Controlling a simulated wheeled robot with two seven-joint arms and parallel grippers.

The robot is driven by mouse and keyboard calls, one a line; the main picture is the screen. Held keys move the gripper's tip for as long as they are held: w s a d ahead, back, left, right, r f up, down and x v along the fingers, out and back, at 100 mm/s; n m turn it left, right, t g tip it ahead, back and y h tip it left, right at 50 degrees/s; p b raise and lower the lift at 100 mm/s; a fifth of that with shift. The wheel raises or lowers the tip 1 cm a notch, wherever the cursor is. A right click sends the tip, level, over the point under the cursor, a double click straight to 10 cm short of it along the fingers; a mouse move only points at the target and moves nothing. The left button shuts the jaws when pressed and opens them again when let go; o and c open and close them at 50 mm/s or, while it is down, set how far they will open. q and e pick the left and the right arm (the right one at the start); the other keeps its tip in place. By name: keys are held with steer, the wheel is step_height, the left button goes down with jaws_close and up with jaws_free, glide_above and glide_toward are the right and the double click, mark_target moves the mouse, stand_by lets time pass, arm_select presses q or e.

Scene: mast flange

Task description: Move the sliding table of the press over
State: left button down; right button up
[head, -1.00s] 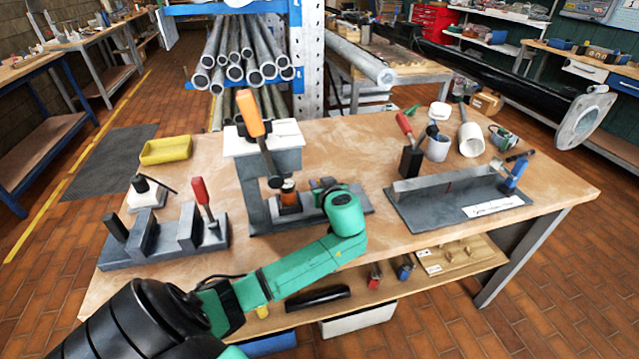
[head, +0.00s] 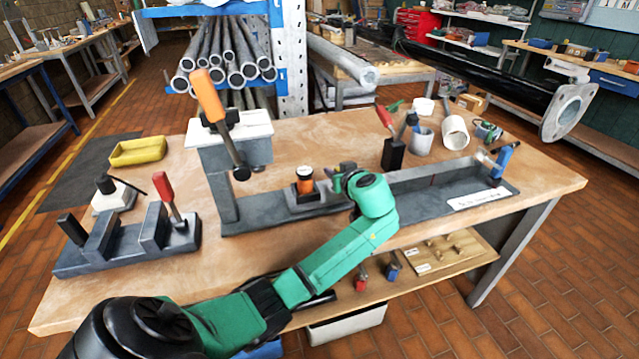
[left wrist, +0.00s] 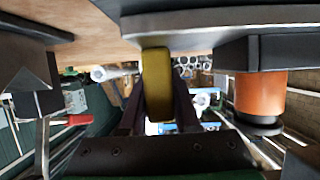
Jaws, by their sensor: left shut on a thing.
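The press stands mid-bench, with a white top (head: 232,129), a grey frame, an orange lever (head: 208,95) and a dark ram (head: 240,172). Its sliding table (head: 322,200) sits on the grey base rail (head: 268,217), right of the ram. It carries an orange and black cylinder (head: 305,179), also in the left wrist view (left wrist: 260,95). My left gripper (head: 343,174) is at the table's right end. In the left wrist view its dark fingers (left wrist: 158,112) are shut on a yellow grip piece (left wrist: 157,75). My right gripper is not in view.
A grey tray fixture (head: 430,203) with a blue clamp (head: 503,158) lies close right of my left gripper. A fixture with a red lever (head: 163,188) stands at left. A black block with a red handle (head: 393,152) and cups stand behind. A yellow bin (head: 138,151) is at back left.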

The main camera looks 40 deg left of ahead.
arm_select(q)
steer(key=shift+w+d+f, duration=0.15)
steer(key=shift+w+d, duration=0.3)
steer(key=shift+w, duration=0.15)
steer(key=shift+s+r, duration=0.1)
steer(key=shift+r, duration=0.1)
steer(key=shift+a, duration=0.15)
steer(key=c, duration=0.6)
jaws_free()
steer(key=shift+c, duration=0.2)
steer(key=shift+d, duration=0.25)
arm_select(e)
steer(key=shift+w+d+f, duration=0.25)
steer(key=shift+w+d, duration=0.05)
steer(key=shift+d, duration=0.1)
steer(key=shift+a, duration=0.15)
